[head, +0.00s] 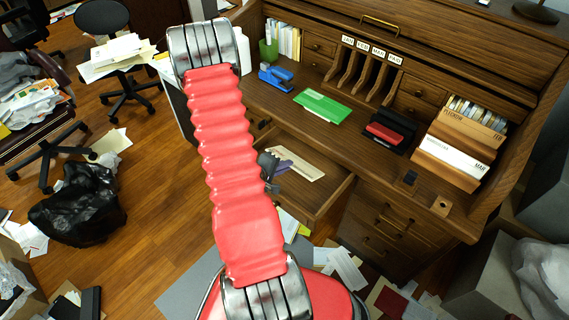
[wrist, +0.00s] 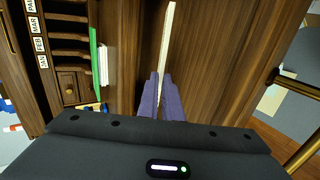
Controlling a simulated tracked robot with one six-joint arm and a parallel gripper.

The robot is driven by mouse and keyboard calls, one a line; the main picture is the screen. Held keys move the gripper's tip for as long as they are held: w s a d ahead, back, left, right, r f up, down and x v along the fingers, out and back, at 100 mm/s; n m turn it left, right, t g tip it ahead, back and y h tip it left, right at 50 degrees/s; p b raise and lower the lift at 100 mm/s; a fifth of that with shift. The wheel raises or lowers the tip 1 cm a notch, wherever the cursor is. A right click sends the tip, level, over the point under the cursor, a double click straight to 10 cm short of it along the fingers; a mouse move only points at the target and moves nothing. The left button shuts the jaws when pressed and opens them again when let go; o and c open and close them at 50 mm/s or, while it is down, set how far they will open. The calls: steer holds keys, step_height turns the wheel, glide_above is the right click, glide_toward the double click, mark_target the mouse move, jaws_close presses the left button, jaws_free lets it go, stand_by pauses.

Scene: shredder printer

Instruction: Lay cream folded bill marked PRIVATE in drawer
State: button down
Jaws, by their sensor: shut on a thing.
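My gripper (wrist: 159,98) has its purple fingers shut on a thin cream folded bill (wrist: 168,38), which stands edge-on to the wrist view. In the head view the bill (head: 300,166) shows as a pale strip beyond the fingers (head: 283,158), partly hidden by my red arm. No PRIVATE marking can be read. The open wooden drawer (head: 333,200) lies under the desk top, and the bill is over or inside its opening. I cannot tell whether the bill touches the drawer floor. The wrist view shows a brass handle (wrist: 301,150) at the right.
The desk top holds a green envelope (head: 322,106), a blue stapler (head: 276,76), a black and red stamp item (head: 390,131) and a file box (head: 462,145). Month slots (head: 368,72) stand behind. Papers litter the floor (head: 340,262) below the drawer.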

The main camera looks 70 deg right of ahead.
steer(key=shift+d+f, duration=0.15)
steer(key=shift+f, duration=0.7)
steer(key=c, duration=1.9)
jaws_free()
steer(key=shift+o, duration=0.2)
steer(key=shift+r, duration=0.1)
steer(key=v, duration=1.3)
steer(key=shift+a, duration=0.35)
